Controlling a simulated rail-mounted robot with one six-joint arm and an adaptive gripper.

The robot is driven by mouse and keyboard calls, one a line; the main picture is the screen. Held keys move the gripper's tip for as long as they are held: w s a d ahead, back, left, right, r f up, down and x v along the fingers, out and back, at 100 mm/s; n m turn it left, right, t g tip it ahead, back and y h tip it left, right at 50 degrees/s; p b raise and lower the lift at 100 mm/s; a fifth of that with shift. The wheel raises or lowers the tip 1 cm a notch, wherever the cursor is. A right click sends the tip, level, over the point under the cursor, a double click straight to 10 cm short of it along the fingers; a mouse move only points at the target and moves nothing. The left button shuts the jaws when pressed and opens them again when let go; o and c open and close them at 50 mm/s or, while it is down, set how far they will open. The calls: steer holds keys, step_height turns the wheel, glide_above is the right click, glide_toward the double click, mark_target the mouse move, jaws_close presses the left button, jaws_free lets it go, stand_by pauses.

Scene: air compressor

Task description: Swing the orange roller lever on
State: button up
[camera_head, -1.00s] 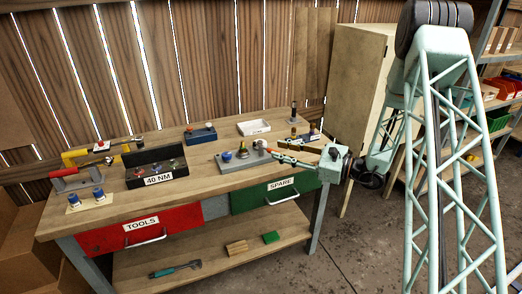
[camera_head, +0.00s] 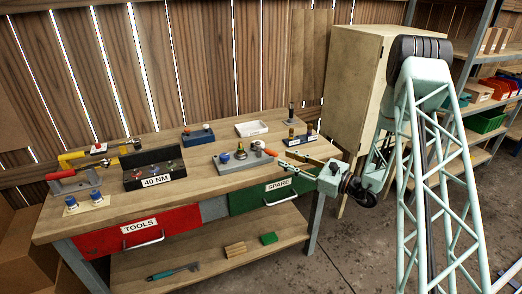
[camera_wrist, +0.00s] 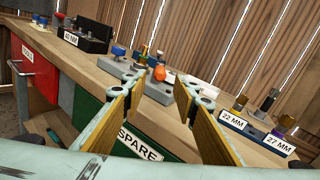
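The orange roller lever's rounded tip (camera_head: 271,153) shows at the right end of a grey base (camera_head: 236,166) on the workbench. In the wrist view the orange tip (camera_wrist: 159,74) stands beyond and between my fingers, next to a grey block. My gripper (camera_head: 284,159) is open and empty, its two tan-padded fingers pointing left towards the lever from the bench's right front side. In the wrist view my gripper (camera_wrist: 162,88) has its fingers well apart, with a clear gap. I see no contact with the lever. The lever's lower part is hard to make out.
On the same base stand a blue knob (camera_head: 224,157) and other fittings. A dark 40 NM box (camera_head: 153,170) lies to the left. A socket block labelled 22 MM and 27 MM (camera_wrist: 256,133) stands to the right. The green SPARE drawer (camera_head: 262,194) is below.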

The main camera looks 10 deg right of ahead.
mark_target(264, 150)
steer(key=shift+w+a, duration=0.1)
steer(key=shift+b+x, duration=0.85)
steer(key=shift+x, duration=5.9)
jaws_close()
